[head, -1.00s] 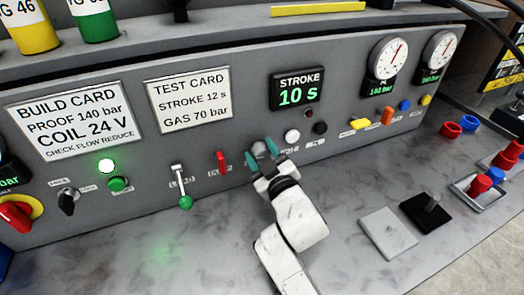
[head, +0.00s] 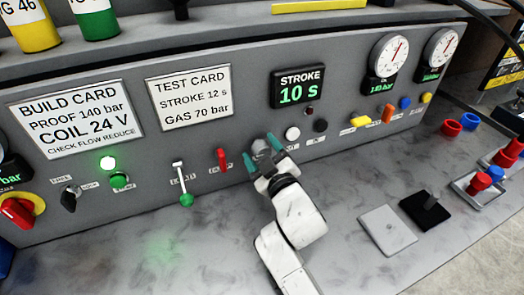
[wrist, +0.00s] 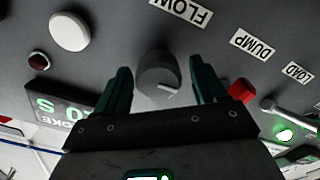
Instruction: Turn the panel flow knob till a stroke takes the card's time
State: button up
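The flow knob (wrist: 157,74) is a dark grey round knob with a pale pointer line, under the FLOW label (wrist: 182,10) in the wrist view. My gripper (head: 261,151) is at the panel with its two teal fingers apart, one on each side of the knob. In the wrist view a gap shows between the knob and each finger. The stroke display (head: 297,89) reads 10 s in green. The test card (head: 188,97) reads STROKE 12 s and GAS 70 bar. In the head view the knob is partly hidden by my gripper.
A red switch (head: 221,160) and a green-tipped lever (head: 185,198) sit left of my gripper. A white button (head: 292,133) and a black one (head: 320,125) sit right. The build card (head: 75,117) is far left. A grey plate (head: 388,231) lies on the bench.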

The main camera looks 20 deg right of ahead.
jog(key=s+b, duration=0.1)
jog(key=s, duration=0.9)
jog(key=shift+s, duration=0.4)
